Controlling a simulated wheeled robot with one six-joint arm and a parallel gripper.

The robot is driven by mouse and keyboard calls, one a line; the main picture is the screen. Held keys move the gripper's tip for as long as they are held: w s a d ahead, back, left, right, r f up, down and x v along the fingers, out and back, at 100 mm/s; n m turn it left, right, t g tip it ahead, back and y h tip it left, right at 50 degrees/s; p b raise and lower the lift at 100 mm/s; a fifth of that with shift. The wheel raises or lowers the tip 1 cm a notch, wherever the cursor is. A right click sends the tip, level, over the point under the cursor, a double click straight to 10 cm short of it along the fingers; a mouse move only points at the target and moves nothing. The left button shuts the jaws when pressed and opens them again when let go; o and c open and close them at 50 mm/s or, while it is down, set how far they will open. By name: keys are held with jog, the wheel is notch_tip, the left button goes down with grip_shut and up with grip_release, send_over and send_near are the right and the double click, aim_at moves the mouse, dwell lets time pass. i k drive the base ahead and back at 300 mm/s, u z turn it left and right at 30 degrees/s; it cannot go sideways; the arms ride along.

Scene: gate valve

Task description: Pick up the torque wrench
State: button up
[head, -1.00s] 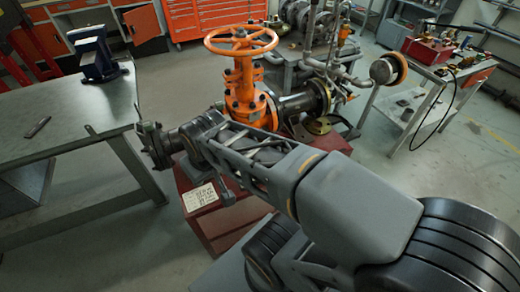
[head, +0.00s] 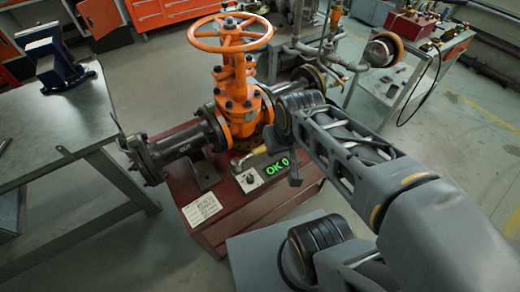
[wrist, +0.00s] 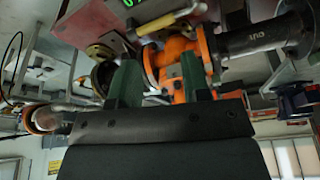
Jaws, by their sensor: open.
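I cannot surely make out the torque wrench in either view. A slim tool-like piece with a yellowish grip (head: 249,156) shows at the red stand, below the orange gate valve (head: 238,90). It also shows in the wrist view (wrist: 172,20), beyond the fingertips; I cannot tell if it is the wrench. My gripper (wrist: 160,75) is open, its two green fingers apart with nothing held between them. The valve's orange body shows behind the fingers.
The red stand (head: 235,218) carries the valve, its flanged pipe (head: 185,143) and a green "OK 0" readout (head: 278,168). A grey workbench (head: 60,125) with a blue vise (head: 58,65) stands left. A bench with tools (head: 432,47) stands back right. Floor shows between them.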

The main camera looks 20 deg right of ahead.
aim_at(236, 162)
jog(key=z, duration=1.4)
jog(key=k, duration=1.05)
jog(key=u, duration=1.05)
jog(key=i, duration=0.5)
jog(key=u, duration=0.1)
